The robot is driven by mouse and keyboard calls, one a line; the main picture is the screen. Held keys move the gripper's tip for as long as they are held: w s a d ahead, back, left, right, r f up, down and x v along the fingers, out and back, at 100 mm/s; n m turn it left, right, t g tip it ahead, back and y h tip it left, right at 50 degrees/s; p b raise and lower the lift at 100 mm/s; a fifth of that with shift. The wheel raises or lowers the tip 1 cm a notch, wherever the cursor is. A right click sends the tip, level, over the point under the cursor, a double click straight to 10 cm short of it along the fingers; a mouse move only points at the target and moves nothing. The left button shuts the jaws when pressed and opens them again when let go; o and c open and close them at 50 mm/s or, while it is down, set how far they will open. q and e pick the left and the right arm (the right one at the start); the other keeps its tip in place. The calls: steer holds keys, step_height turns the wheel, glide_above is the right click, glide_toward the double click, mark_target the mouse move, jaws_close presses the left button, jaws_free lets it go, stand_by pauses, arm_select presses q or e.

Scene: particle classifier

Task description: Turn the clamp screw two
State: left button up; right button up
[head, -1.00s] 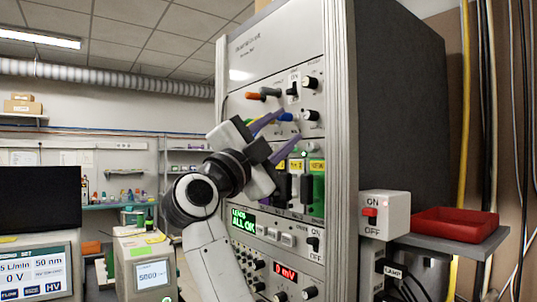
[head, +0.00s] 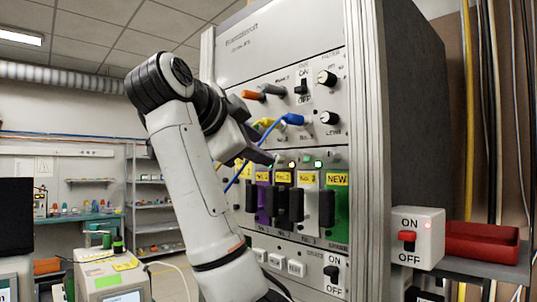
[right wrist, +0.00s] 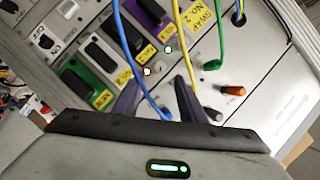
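My right gripper (head: 260,153) is in front of the cabinet's module row, its near finger at the row's upper left. In the right wrist view my right gripper (right wrist: 158,82) has its two purple fingers apart, with nothing seen held between them. Small lit round spots (right wrist: 168,49) lie beyond the fingertips, by the modules' ends. I cannot tell which small part is clamp screw two. My left gripper is not in view.
A blue cable (right wrist: 130,60) and a yellow cable (right wrist: 181,45) run close by the fingers. Knobs and an orange plug (head: 253,95) are above. An ON/OFF box (head: 418,236) and a red tray (head: 482,243) are at the right.

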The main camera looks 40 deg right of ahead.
mark_target(278, 158)
steer(key=p+x, duration=0.1)
steer(key=x, duration=0.6)
steer(key=shift+d, duration=0.1)
steer(key=shift+f, duration=0.1)
jaws_close()
